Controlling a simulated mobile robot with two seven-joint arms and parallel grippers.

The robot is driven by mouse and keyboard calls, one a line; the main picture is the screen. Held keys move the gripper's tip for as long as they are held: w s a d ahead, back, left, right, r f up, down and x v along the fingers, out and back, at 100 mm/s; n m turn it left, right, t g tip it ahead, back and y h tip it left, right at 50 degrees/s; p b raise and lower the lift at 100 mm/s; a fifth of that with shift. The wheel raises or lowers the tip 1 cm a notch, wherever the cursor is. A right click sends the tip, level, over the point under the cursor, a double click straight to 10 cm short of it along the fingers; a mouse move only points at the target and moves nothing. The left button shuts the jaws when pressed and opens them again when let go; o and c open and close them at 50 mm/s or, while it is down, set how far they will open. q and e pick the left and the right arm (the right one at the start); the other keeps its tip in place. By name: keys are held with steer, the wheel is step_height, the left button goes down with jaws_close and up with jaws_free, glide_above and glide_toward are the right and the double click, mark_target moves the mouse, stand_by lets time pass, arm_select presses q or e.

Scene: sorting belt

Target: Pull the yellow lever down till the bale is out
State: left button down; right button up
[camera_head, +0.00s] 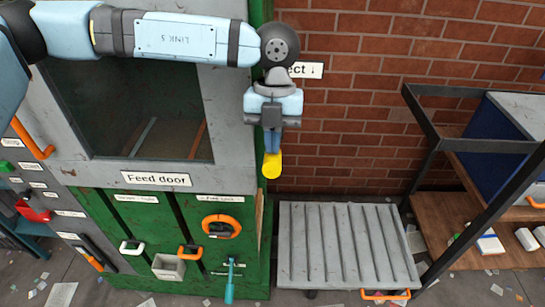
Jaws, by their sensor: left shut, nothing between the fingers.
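The yellow lever (272,165) shows as a yellow knob at the right edge of the green baling machine (110,215), in front of the brick wall. My left gripper (272,148) points down directly above the knob with its fingers together. Its fingertips overlap the top of the knob in the picture; I cannot tell whether they touch. The rest of the lever is hidden. A sign (306,70) ending in "ect" with a down arrow is partly covered by my arm. No bale is visible. My right gripper is out of view.
A ribbed grey platform (345,245) with an orange handle (385,295) stands right of the machine. The feed door (150,110) has a dark window; below it are an orange ring (221,226) and a teal lever (230,280). A dark-framed wooden rack (465,215) stands at right.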

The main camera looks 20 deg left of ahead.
arm_select(q)
steer(key=shift+f, duration=0.1)
step_height(320, 180, down, 4)
steer(key=b, duration=0.4)
steer(key=shift+f, duration=0.25)
steer(key=shift+r, duration=0.1)
